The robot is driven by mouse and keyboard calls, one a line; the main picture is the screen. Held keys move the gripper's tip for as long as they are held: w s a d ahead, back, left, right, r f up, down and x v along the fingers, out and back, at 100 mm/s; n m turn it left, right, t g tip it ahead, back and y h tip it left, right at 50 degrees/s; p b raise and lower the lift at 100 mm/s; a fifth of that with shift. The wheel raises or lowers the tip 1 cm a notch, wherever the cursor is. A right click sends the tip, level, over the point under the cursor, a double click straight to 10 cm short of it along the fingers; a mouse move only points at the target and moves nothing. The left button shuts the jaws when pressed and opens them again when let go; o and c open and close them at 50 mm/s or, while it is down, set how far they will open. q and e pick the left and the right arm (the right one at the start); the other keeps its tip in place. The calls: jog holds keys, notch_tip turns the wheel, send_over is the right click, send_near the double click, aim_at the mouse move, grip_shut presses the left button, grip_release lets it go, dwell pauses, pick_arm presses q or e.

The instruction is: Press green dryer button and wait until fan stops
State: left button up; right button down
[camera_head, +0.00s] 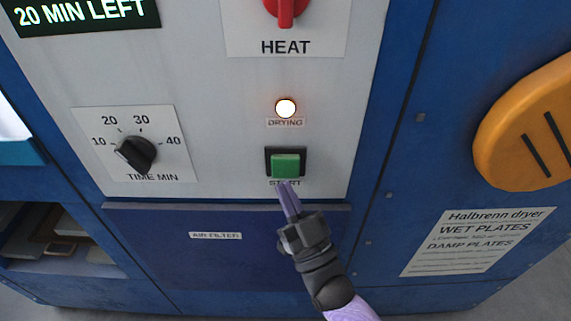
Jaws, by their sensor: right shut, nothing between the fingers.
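The green START button (285,165) sits in a black square frame on the dryer's light grey panel, in the middle of the head view. My right gripper (287,187) is shut and empty, with its fingertips just below the button, over the START label. I cannot tell whether the fingertips touch the button or its frame. Above it, the DRYING lamp (285,107) glows bright. The display (80,14) at top left reads "20 MIN LEFT". The fan is not in view. My left gripper is not in view.
A black time dial (136,153) is on the left of the panel, and a red HEAT knob (286,8) is at the top. An orange slotted part (528,128) sticks out at right above an instruction label (477,241). A blue AIR FILTER cover (150,235) lies below.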

jog(key=s+p, duration=0.1)
jog(key=s, duration=0.2)
jog(key=shift+s, duration=0.35)
dwell(0.4)
